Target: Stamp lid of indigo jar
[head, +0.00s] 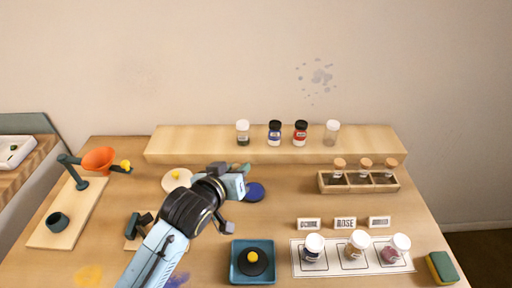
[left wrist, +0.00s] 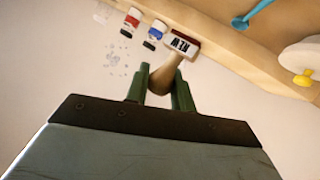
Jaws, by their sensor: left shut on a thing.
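My left gripper (head: 238,186) is raised over the middle of the table. In the left wrist view its green fingers (left wrist: 158,84) are shut on the wooden handle of a stamp (left wrist: 184,44), whose face shows dark lettering. The stamp is mostly hidden in the head view. A white-lidded jar with dark blue contents (head: 313,249), seemingly the indigo one, stands upright at the left of the white mat (head: 346,271), apart from the gripper. A teal square tray (head: 235,275) holds a black disc with a yellow knob (head: 254,261). My right gripper is out of view.
Two other white-lidded jars (head: 355,249) (head: 396,249) share the mat, with small cards behind. A shelf (head: 200,149) carries several jars. A wooden rack (head: 358,187) holds corked bottles. A sponge (head: 441,267) lies at right; an orange funnel stand (head: 75,222) is left.

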